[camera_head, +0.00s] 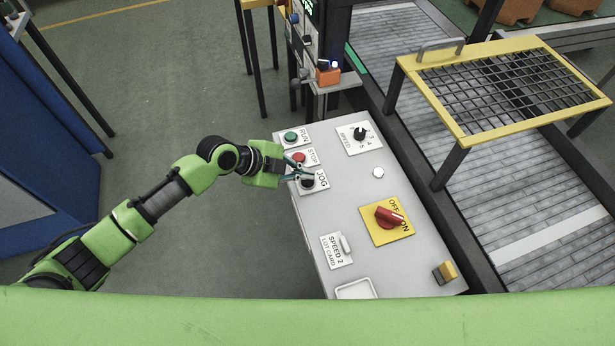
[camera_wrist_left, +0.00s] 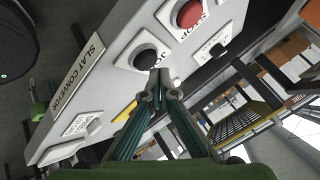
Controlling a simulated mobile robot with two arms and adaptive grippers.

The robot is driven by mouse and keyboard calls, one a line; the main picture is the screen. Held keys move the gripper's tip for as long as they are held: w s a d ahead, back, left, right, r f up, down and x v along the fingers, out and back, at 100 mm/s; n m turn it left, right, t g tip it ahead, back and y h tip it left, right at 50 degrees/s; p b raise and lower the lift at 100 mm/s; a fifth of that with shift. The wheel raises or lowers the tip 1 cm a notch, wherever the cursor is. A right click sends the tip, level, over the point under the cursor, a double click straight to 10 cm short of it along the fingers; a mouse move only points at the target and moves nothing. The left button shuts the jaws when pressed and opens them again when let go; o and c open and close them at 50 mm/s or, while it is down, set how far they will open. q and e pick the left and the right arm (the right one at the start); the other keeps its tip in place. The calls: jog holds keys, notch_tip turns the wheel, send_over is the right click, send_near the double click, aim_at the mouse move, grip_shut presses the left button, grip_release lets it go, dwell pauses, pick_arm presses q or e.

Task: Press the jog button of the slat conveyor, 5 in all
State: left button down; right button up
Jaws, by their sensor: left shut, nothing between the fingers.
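The black jog button (camera_head: 307,182) sits on a white plate marked JOG on the light grey control panel (camera_head: 373,232). It also shows in the left wrist view (camera_wrist_left: 145,58), with the fingertips just below it in the picture. My left gripper (camera_head: 301,172) is shut and empty, with its tips at the jog plate. I cannot tell whether they touch the button. The slat conveyor (camera_head: 500,222) runs along the right of the panel. My right gripper is not in view.
Close by are the red stop button (camera_head: 298,157) and green run button (camera_head: 290,137). A yellow-framed mesh guard (camera_head: 470,135) stands over the conveyor.

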aim_at(305, 181)
pick_arm(q)
jog(key=shift+r, duration=0.1)
jog(key=shift+r+p, duration=1.7)
jog(key=shift+r, duration=0.85)
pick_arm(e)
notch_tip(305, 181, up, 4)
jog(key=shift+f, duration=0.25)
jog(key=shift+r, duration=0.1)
